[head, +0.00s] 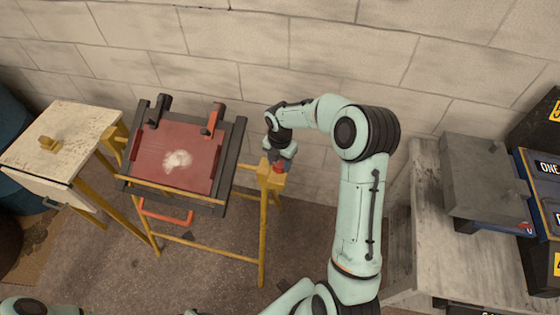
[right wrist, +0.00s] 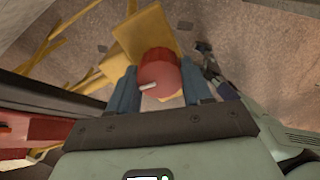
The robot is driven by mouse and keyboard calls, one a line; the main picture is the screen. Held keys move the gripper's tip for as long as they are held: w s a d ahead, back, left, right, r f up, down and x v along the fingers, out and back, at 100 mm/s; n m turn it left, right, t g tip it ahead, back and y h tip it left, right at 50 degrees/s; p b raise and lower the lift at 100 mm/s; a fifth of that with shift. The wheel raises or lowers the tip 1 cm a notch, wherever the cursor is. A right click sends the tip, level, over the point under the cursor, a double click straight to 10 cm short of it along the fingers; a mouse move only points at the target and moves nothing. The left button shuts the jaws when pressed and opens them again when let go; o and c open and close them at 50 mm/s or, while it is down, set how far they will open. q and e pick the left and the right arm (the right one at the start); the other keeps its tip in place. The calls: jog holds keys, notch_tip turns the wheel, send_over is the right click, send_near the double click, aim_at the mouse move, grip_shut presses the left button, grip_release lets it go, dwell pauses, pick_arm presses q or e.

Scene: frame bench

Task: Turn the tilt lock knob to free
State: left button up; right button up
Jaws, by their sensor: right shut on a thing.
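The red tilt lock knob (right wrist: 160,70) sits on a yellow block of the frame bench and has a white pointer mark, which points left in the right wrist view. My right gripper (right wrist: 160,88) has one blue-grey finger on each side of the knob and is shut on it. In the head view the right gripper (head: 281,157) reaches down to the yellow block (head: 269,178), and only a little red of the knob shows. The tilting frame (head: 232,165) holds a dark red panel with a whitish patch. My left gripper is out of view.
A white-topped stand (head: 75,130) with a yellow piece on it is at the left. A grey workbench (head: 423,200) with a grey box (head: 485,180) is at the right. A block wall is close behind the frame. An orange-red handle (head: 165,214) hangs below the panel.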

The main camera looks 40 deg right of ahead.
aim_at(280, 162)
jog(key=shift+n, duration=0.3)
jog(key=o, duration=1)
jog(key=shift+d, duration=0.1)
jog(key=shift+o, duration=0.2)
notch_tip(280, 162, up, 13)
jog(key=shift+r, duration=0.2)
jog(key=shift+f, duration=0.1)
